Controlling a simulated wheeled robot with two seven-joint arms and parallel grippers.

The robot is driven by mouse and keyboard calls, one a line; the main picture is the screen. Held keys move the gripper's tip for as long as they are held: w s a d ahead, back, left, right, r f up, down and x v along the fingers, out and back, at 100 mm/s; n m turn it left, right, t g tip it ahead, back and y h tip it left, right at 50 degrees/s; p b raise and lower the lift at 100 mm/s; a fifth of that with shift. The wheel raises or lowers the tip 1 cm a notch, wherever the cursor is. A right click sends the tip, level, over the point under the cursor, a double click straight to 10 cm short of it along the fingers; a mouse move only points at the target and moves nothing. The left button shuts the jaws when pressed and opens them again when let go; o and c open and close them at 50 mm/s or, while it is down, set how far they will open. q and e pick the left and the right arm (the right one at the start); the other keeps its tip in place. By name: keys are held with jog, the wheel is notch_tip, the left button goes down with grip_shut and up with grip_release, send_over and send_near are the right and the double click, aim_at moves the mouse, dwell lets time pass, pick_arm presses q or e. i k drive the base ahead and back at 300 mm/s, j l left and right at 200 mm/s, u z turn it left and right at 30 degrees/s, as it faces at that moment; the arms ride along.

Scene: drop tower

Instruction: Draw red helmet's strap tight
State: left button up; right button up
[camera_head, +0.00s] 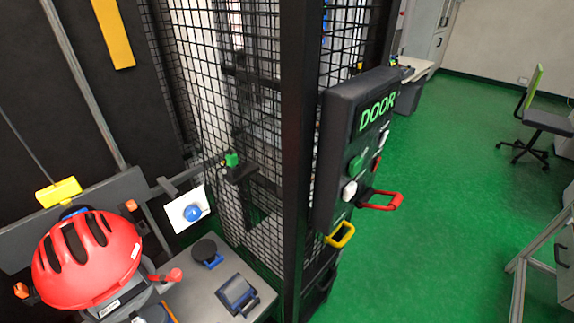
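The red helmet (88,258) has dark vents and sits on a grey form at the lower left. Neither of my grippers is in view.
A grey bench (200,286) holds a round black piece (207,252) and a dark block (238,294). A blue button (193,212) is on a white plate. A mesh cage and a DOOR panel (352,150) stand to the right. Green floor (450,180) is open beyond.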

aim_at(131, 204)
jog(key=u, duration=1.65)
